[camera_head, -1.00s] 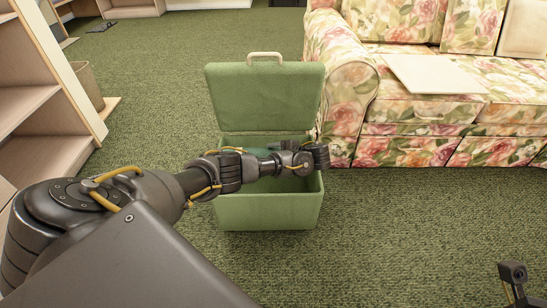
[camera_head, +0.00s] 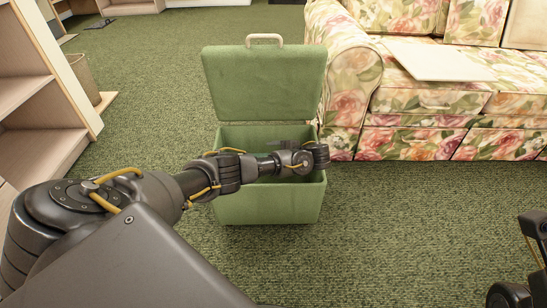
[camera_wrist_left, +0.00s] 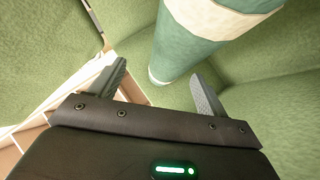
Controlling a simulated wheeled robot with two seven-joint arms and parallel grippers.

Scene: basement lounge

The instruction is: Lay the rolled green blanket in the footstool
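The green footstool (camera_head: 268,205) stands on the carpet with its lid (camera_head: 265,85) raised at the back. My left arm reaches across its opening and hides part of the inside. The rolled blanket (camera_wrist_left: 205,40), teal with a pale band, is inside the green-walled space in the left wrist view, its near end just beyond my fingertips. In the head view it is almost wholly hidden behind my arm. My left gripper (camera_wrist_left: 158,72) has its two fingers wide apart, with no visible grip on the roll. My right gripper cannot be made out; only dark parts of my right arm show at the lower right.
A floral sofa (camera_head: 420,140) with a flat pale board (camera_head: 437,60) on its seat stands close at the right of the footstool. A wooden shelf (camera_head: 40,110) and a basket (camera_head: 85,78) are on the left. The carpet (camera_head: 400,220) at front right is clear.

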